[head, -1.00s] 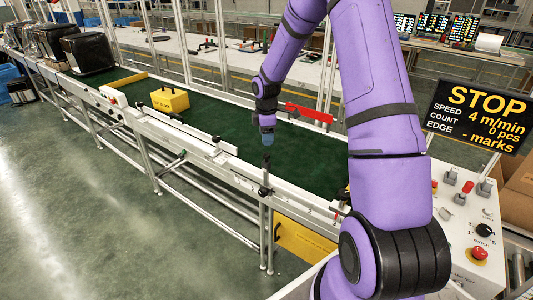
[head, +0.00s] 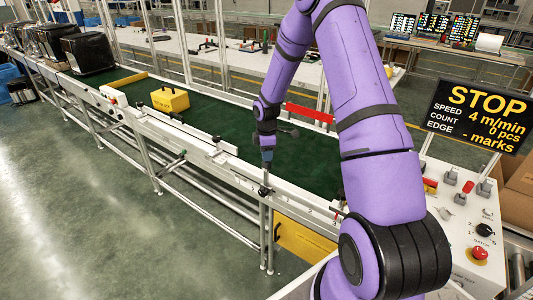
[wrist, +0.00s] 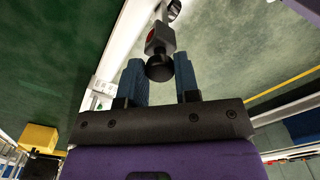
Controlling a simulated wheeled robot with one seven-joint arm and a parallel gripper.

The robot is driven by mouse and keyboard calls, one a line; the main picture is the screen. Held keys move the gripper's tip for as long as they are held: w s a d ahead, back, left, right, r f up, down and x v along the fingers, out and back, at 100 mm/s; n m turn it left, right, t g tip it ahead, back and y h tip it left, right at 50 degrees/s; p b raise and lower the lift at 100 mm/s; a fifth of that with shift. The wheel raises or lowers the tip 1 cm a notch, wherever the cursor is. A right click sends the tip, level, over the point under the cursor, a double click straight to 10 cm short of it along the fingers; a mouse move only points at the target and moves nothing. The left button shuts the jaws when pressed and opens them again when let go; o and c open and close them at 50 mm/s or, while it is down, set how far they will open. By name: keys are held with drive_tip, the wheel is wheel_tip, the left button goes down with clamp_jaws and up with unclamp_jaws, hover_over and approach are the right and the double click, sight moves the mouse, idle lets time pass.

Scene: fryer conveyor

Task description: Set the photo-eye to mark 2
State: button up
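The photo-eye is a small dark block (wrist: 158,38) with a red face and a round black knob (wrist: 160,68), on the conveyor's near side rail. In the head view its dark post (head: 265,188) stands at that rail. My gripper (head: 267,160) is just above it, pointing down. In the wrist view, my gripper's two blue fingers (wrist: 160,75) stand apart on either side of the knob; whether they touch it I cannot tell.
A yellow box (head: 170,100) lies on the green belt (head: 215,115) at the left, with dark bins (head: 87,52) beyond. The display (head: 476,115) reads STOP, 0 pcs, edge "- marks". A control panel (head: 470,235) with buttons is at the right. A red bar (head: 310,113) is on the far rail.

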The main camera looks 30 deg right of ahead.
clamp_jaws()
drive_tip(key=w+a, duration=0.2)
drive_tip(key=w, duration=0.5)
drive_tip(key=shift+w+a, duration=0.3)
drive_tip(key=shift+a, duration=0.05)
drive_tip(key=o, duration=0.5)
unclamp_jaws()
drive_tip(key=shift+o, duration=0.2)
wheel_tip(320, 180, up, 11)
